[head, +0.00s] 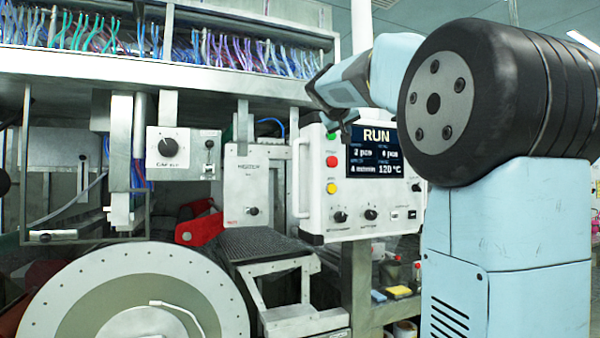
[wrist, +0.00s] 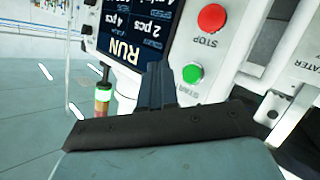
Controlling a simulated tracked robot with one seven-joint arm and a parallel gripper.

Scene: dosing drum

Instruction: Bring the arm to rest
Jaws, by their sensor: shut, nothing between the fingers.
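My arm reaches from the right of the head view toward a white control panel (head: 318,205). My gripper (head: 346,122) is at the panel's upper left part, near its green button (head: 331,136). The gripper is shut and empty. In the wrist view the shut fingers (wrist: 157,80) stand in front of the panel, between the lit screen (wrist: 135,30) and the green START button (wrist: 193,73). The screen reads RUN, with 2 pcs and 120 °C below. I cannot tell whether the fingertips touch the panel.
A red STOP button (wrist: 212,17) is beside START. A heater box (head: 246,185) and a cap feed box (head: 183,153) hang left of the panel. A large pale disc (head: 60,280) fills the lower left. Bundled wires (head: 150,40) run along the top.

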